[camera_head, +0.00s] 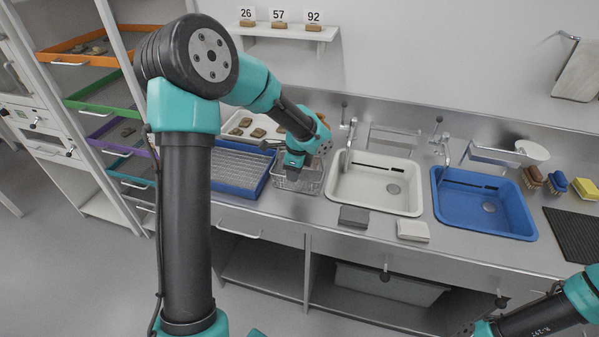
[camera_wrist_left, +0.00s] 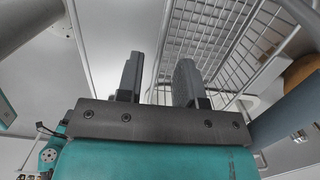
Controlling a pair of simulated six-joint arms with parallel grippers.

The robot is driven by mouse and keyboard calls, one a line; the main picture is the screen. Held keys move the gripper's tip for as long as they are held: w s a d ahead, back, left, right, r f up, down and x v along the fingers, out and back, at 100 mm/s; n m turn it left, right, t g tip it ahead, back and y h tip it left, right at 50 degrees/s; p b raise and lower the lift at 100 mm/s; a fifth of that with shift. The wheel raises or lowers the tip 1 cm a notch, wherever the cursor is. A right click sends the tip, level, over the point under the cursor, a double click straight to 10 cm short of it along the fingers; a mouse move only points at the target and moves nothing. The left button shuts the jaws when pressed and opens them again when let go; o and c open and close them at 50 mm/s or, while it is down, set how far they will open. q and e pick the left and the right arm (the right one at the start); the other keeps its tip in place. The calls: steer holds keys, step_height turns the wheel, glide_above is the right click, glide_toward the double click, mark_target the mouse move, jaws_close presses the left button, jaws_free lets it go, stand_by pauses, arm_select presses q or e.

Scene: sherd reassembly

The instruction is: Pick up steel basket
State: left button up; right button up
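The steel basket (camera_head: 312,182) is a wire-mesh basket on the steel counter, between the blue rack tray and the white sink. My left gripper (camera_head: 292,172) is at the basket's left side, pointing down, and partly hides it. In the left wrist view the two fingers of the gripper (camera_wrist_left: 158,82) stand apart, and the wire basket (camera_wrist_left: 225,42) fills the upper right. One rim wire appears to run through the gap between the fingers; I cannot tell whether they touch it. My right arm shows at the lower right of the head view, its fingers out of view.
A blue rack tray (camera_head: 232,172) stands left of the basket, with a tray of sherds (camera_head: 236,123) behind it. A white sink (camera_head: 372,204) and a blue sink (camera_head: 510,230) lie to the right. A grey block (camera_head: 353,217) and a white block (camera_head: 413,231) sit at the front edge.

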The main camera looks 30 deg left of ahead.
mark_target(294, 190)
arm_select(q)
steer(key=shift+f, duration=0.1)
steer(key=f, duration=0.5)
steer(key=shift+a, duration=0.2)
jaws_close()
stand_by(0.5)
